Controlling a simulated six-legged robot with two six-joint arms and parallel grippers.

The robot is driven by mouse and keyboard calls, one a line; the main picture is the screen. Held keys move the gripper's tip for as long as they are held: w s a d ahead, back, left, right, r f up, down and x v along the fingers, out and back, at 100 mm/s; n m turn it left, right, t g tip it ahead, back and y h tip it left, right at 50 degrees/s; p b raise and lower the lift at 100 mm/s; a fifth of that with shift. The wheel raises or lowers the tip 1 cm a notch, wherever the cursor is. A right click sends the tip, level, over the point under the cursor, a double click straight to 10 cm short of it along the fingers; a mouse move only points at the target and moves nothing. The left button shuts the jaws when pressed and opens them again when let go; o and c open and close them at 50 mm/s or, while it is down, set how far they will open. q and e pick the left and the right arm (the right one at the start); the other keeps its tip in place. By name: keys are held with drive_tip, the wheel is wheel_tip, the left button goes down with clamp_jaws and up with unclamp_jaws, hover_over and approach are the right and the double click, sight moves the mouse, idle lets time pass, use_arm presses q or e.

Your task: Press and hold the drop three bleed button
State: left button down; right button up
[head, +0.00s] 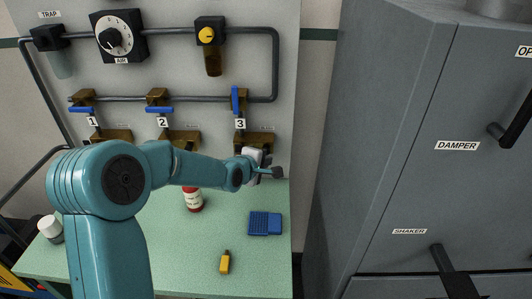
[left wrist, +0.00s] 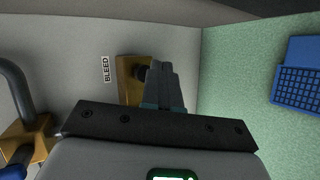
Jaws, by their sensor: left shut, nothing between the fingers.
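Drop three, marked by its "3" label (head: 240,124), is on the wall panel, with its blue lever (head: 236,99) upright. In the left wrist view, its brass block (left wrist: 128,92) carries a dark round bleed button (left wrist: 140,72) beside a "BLEED" label (left wrist: 107,69). My left gripper (head: 258,157) is at the panel just below drop three and hides part of that block. Its fingers (left wrist: 162,70) are shut and empty, with their tips over the edge of the button. I cannot tell whether they touch or press it. My right gripper is not in view.
Drops one (head: 82,109) and two (head: 159,109) have their levers level. A grey cabinet (head: 390,130) stands to the right.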

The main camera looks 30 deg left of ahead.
use_arm(q)
drive_tip(key=shift+w, duration=0.1)
drive_tip(key=shift+w+a+b, duration=0.25)
drive_tip(key=shift+w+b, duration=0.05)
drive_tip(key=shift+b, duration=0.05)
drive_tip(key=shift+w+a, duration=0.25)
drive_tip(key=shift+w, duration=0.15)
idle(1.3)
idle(2.5)
drive_tip(key=shift+s+d+b, duration=0.5)
drive_tip(key=shift+s+b, duration=0.25)
drive_tip(key=shift+b, duration=0.15)
